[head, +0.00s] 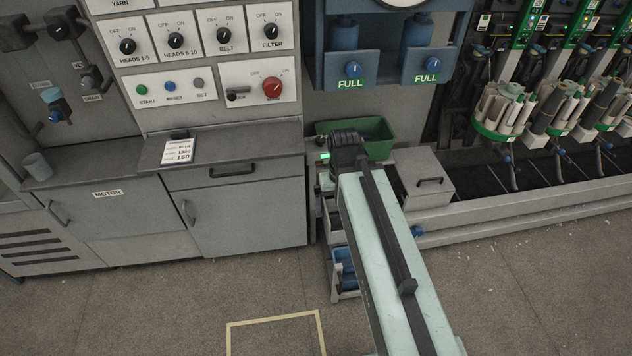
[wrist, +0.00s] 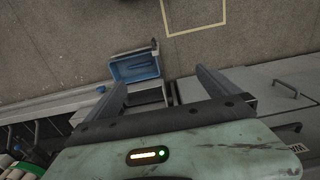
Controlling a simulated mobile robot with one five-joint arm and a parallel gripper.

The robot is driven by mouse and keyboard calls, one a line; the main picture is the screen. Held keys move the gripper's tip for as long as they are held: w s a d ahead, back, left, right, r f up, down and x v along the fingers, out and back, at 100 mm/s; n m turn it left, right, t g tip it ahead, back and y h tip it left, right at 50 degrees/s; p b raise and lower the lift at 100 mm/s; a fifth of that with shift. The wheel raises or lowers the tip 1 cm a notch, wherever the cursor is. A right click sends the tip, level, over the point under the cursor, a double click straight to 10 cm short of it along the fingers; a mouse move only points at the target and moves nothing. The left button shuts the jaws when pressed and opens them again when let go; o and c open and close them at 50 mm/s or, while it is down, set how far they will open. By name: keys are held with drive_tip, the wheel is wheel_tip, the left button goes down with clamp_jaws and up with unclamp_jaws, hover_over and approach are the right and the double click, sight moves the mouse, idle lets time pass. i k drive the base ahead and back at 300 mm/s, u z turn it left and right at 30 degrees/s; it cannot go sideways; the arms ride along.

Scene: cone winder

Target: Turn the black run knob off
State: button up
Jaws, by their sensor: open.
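Four black knobs sit in a row on white plates on the panel in the head view: heads 1-5 (head: 127,46), a second heads knob (head: 176,40), belt (head: 225,35) and filter (head: 271,31). Each has OFF and ON marks; their pointers are too small to read surely. Below them are a small black lever-like control (head: 237,93) and a red knob (head: 272,88) with OFF and ON marks. I cannot make out a knob labelled run. My gripper (wrist: 160,78) is open and empty in the wrist view, facing the floor area, with no knob between its fingers.
A grey counter (head: 240,147) with a card (head: 179,151) juts out under the panel. A green bin (head: 375,135) stands behind my arm. A blue bin (wrist: 136,67) lies beyond my fingers. Yellow tape (head: 272,320) marks open floor in front.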

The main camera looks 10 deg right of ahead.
sight(320, 140)
drive_tip(key=u, duration=2.45)
drive_tip(key=k, duration=1.45)
drive_tip(key=z, duration=0.6)
drive_tip(key=i, duration=1)
drive_tip(key=u, duration=0.1)
